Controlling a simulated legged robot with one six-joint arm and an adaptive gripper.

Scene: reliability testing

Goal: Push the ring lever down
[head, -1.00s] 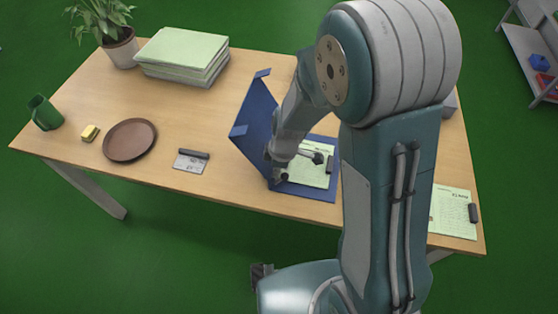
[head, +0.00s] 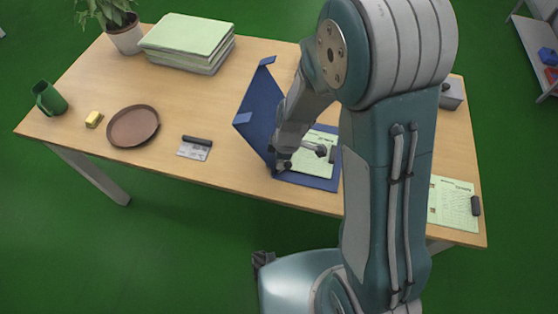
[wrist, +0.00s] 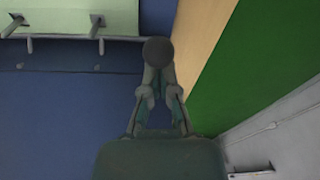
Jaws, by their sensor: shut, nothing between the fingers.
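A blue ring binder (head: 260,112) lies open near the table's front edge, its left cover raised. Pale green paper (head: 318,160) lies inside it, also in the wrist view (wrist: 75,15). Two ring posts (wrist: 97,25) stand along the paper's edge. A dark round knob (wrist: 158,52), apparently the end of the ring lever, shows straight ahead of my fingertips. My gripper (wrist: 158,78) is shut and empty behind the knob; I cannot tell if it touches. In the head view, my gripper (head: 282,163) is low over the binder's front part, hiding the lever there.
A card with a dark bar (head: 196,148), a brown plate (head: 133,126), a yellow block (head: 94,119) and a green mug (head: 49,99) are left. Paper stacks (head: 188,43) and a plant (head: 118,25) stand behind. A clipped sheet (head: 453,203) is right. Table between is clear.

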